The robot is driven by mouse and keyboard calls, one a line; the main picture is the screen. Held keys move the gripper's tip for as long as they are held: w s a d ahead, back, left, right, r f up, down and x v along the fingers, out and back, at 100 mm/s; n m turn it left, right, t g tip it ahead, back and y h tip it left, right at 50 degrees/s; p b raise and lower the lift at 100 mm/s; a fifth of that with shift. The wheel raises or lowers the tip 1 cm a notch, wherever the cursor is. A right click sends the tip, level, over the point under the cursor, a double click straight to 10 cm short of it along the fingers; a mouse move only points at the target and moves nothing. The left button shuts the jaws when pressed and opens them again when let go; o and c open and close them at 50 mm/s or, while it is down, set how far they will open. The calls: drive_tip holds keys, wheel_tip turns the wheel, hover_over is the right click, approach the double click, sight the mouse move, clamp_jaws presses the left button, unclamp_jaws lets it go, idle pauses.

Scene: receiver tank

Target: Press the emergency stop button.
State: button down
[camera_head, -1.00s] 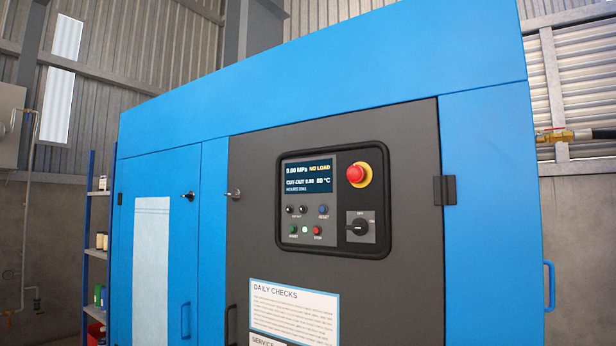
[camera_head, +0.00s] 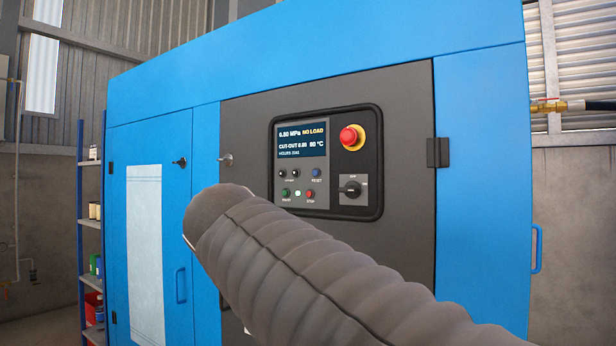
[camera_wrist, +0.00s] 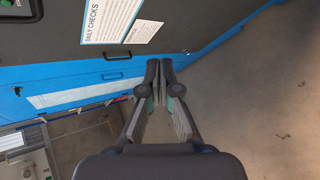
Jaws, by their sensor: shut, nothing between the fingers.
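The emergency stop button (camera_head: 351,138) is a red mushroom head on a yellow ring. It sits at the upper right of the black-framed control panel (camera_head: 371,202) on the dark grey cabinet door. Nothing covers it in the head view, and it does not show in the wrist view. My gripper (camera_wrist: 159,66) is shut and empty in the wrist view, with the floor and the lower part of the blue cabinet beyond it. My ribbed arm crosses the lower middle of the head view, below the panel. My gripper is not visible in that view.
The panel also has a lit display (camera_head: 302,138), small push buttons and a black rotary switch (camera_head: 350,188). A blue door handle (camera_head: 181,285) and a small latch (camera_head: 225,160) stick out of the cabinet front. Shelving (camera_head: 92,220) stands at the left. Bare floor (camera_wrist: 260,110) shows in the wrist view.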

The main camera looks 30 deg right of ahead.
sight(346, 135)
drive_tip(key=w+d+r+n+h, duration=0.1)
drive_tip(key=d+r+n+h, duration=0.2)
drive_tip(key=r, duration=1)
drive_tip(key=w+d+r+n+g+h+b, duration=0.1)
drive_tip(key=d+r+n+h, duration=0.3)
drive_tip(key=r, duration=1)
drive_tip(key=shift+d+n+h, duration=0.15)
drive_tip(key=shift+n+h, duration=0.65)
drive_tip(key=shift+h, duration=0.4)
drive_tip(key=shift+w, duration=0.1)
drive_tip(key=x, duration=1.4)
drive_tip(key=shift+r+p, duration=0.1)
drive_tip(key=shift+p, duration=0.2)
